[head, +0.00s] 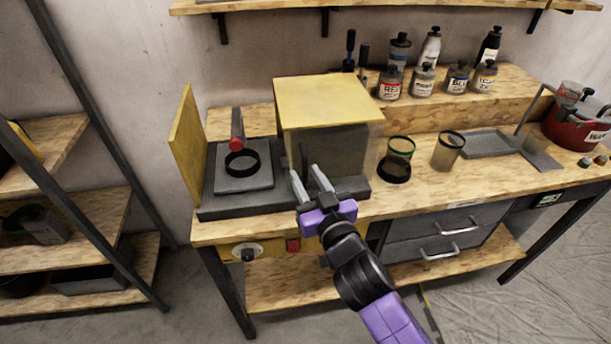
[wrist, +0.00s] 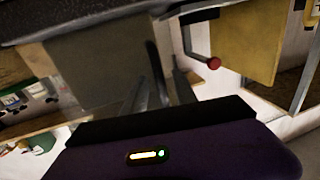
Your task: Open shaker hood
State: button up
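The shaker stands at the left end of the workbench. Its hood (head: 325,100) has a yellow top and a dark grey front, and covers the right part of the dark base (head: 235,207). A yellow upright panel (head: 187,145) stands at the left. Between them, a black ring (head: 242,163) sits on a grey plate, exposed, with a red-ended handle (head: 237,125) behind it. My gripper (head: 309,177) is open in front of the hood's lower front, its fingers apart with nothing seen between them. The wrist view shows the hood (wrist: 100,65) and red knob (wrist: 213,62); contact is unclear.
Several labelled bottles (head: 423,80) line the raised shelf behind. A red pot (head: 575,128) is at far right. A metal rack (head: 75,150) stands left of the bench.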

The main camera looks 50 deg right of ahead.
jog(key=b+v, duration=0.1)
jog(key=v, duration=0.4)
jog(key=shift+s+f+b, duration=0.2)
jog(key=shift+f+b, duration=0.05)
jog(key=shift+b, duration=0.15)
jog(key=shift+s+a+r, duration=0.2)
jog(key=shift+s+a, duration=0.15)
jog(key=shift+s, duration=0.3)
jog(key=s+a+f+n+t+y, duration=0.1)
jog(key=s+a+n+t+y, duration=0.1)
jog(key=s+a+n+y, duration=0.45)
jog(key=s+a+f+g, duration=0.1)
jog(key=s+a+f, duration=0.1)
jog(key=s, duration=0.6)
jog(key=s+a+f+m+g+y, duration=0.1)
jog(key=s+a+f+g, duration=0.1)
jog(key=s+a, duration=0.3)
jog(key=s+f, duration=0.1)
jog(key=s, duration=0.3)
jog(key=shift+s+g, duration=0.3)
jog(key=shift+s, duration=0.05)
